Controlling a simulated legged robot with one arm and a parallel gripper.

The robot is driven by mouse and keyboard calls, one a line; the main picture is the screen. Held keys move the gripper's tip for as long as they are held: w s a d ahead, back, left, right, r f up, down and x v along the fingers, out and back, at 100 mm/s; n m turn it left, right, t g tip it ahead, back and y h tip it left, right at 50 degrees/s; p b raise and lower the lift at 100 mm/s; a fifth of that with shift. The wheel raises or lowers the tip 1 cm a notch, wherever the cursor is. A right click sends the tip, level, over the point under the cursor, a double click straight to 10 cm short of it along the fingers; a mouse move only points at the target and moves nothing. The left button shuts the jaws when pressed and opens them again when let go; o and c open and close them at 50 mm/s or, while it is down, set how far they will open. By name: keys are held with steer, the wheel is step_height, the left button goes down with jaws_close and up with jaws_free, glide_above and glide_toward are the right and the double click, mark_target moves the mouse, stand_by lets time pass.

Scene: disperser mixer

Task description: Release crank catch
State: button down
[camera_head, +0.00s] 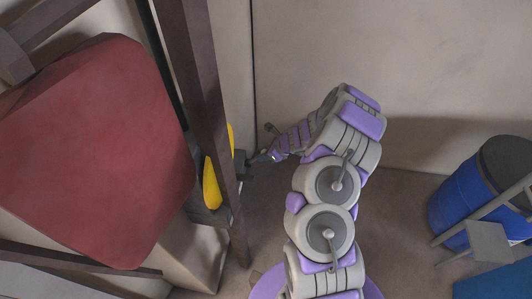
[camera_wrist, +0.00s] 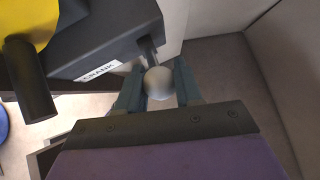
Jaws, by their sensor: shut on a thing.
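The crank catch shows in the wrist view as a grey ball knob (camera_wrist: 159,83) on a short dark stem. The stem comes out of a dark box (camera_wrist: 110,45) with a white label reading "CRANK". My gripper (camera_wrist: 160,88) has one finger on each side of the knob and is shut on it. In the head view, my gripper (camera_head: 262,156) reaches left to the small dark box (camera_head: 241,165) beside the yellow wheel (camera_head: 211,185). The knob is too small to make out there.
A dark handle (camera_wrist: 28,85) sticks out left of the box in the wrist view. A dark upright post (camera_head: 200,90) and a large red block (camera_head: 95,150) stand left. A blue barrel (camera_head: 465,195) stands right. The floor between is mostly clear.

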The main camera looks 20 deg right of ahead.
steer(key=c, duration=0.8)
jaws_free()
steer(key=shift+w+f, duration=0.1)
steer(key=p+v, duration=0.1)
steer(key=v, duration=1.6)
steer(key=shift+d, duration=0.2)
steer(key=shift+a, duration=0.1)
